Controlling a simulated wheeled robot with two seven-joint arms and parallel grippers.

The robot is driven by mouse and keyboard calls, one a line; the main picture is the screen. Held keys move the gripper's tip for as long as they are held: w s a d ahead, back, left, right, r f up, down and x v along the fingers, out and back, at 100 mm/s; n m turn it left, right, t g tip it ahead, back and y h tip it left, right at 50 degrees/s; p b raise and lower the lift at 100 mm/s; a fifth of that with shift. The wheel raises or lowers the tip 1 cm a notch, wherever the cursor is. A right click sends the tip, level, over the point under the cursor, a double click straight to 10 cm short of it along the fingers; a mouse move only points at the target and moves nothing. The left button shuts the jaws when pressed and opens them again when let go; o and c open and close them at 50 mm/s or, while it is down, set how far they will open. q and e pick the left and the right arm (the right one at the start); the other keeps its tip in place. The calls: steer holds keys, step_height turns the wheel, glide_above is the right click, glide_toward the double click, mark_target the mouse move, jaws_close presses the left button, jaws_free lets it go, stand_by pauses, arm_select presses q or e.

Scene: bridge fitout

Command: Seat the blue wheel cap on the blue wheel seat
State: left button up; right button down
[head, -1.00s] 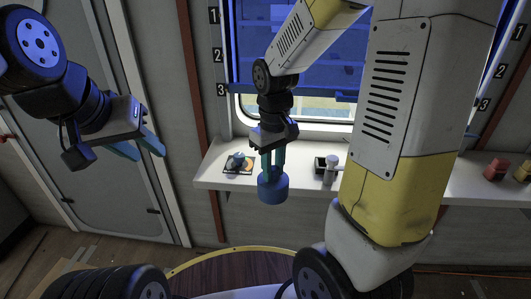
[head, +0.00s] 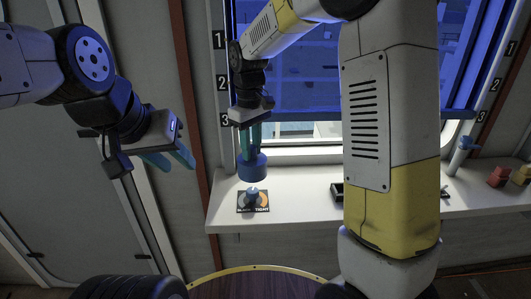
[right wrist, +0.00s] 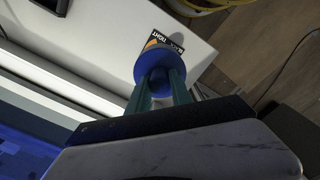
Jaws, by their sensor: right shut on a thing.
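The blue wheel cap (head: 252,167) is a short blue cylinder held upright by my right gripper (head: 250,146). Its teal fingers are shut on the cap, and it hangs above the white shelf. The cap also shows in the right wrist view (right wrist: 158,68) between the fingers. The blue wheel seat (head: 252,194) is a small blue knob on a dark placard with orange marks (head: 254,209), just below the cap in the head view, with a gap between them. In the right wrist view the cap hides the seat. My left gripper (head: 170,160) is empty, fingers apart, left of the shelf.
The white shelf (head: 300,212) runs under the window. A dark box (head: 337,191) sits to the right, partly behind my right arm. A blue-topped grey fitting (head: 460,152), a red block (head: 498,177) and a yellow block (head: 522,175) stand farther right.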

steer(key=shift+w+a+r, duration=0.1)
steer(key=shift+w, duration=0.1)
steer(key=shift+f, duration=2.4)
steer(key=shift+f, duration=0.15)
steer(key=shift+f, duration=1.45)
steer(key=shift+f, duration=0.1)
steer(key=shift+f, duration=0.4)
steer(key=shift+f, duration=0.15)
steer(key=shift+f, duration=0.85)
